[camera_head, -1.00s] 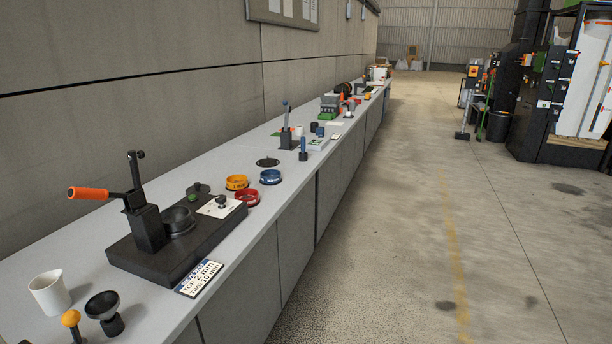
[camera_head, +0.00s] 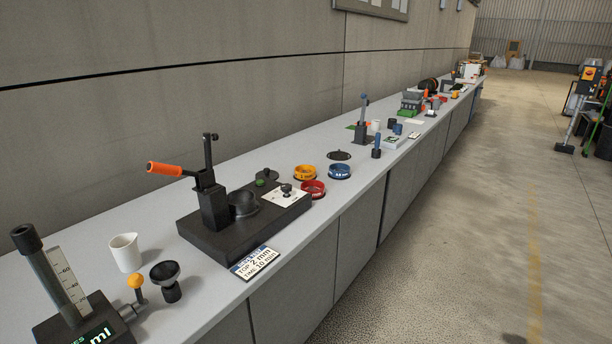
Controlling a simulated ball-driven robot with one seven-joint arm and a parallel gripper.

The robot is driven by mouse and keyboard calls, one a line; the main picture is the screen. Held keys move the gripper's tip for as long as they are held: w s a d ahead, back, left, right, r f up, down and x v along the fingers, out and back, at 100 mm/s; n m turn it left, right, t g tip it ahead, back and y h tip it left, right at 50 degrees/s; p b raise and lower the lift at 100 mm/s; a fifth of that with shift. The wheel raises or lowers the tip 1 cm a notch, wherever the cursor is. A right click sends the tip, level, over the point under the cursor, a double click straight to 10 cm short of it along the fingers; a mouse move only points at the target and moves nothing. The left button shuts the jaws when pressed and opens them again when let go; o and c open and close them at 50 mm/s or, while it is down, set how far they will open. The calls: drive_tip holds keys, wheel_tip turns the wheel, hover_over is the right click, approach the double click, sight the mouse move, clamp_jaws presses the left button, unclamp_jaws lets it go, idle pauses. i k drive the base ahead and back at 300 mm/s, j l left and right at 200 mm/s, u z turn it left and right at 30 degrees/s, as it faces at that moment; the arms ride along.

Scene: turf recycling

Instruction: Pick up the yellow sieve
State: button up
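The yellow sieve (camera_head: 305,172) is a small round ring on the grey counter (camera_head: 150,238), in the middle of the view. It sits behind a red sieve (camera_head: 312,189) and to the left of a blue sieve (camera_head: 340,171). All three lie close together, to the right of the black press base (camera_head: 230,238). The yellow sieve shows mostly clear, with its lower front edge close to the red one. My gripper is not in view.
A black press with an orange handle (camera_head: 164,169) stands left of the sieves. A white cup (camera_head: 126,253), a black funnel (camera_head: 166,280) and a measuring device (camera_head: 72,300) are at the near left. The wall rises behind the counter. The floor (camera_head: 450,250) at right is open.

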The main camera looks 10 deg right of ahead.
sight(303, 172)
drive_tip(key=i+l+u, duration=0.15)
drive_tip(key=u, duration=0.25)
drive_tip(key=i+l+u, duration=0.2)
drive_tip(key=u, duration=0.25)
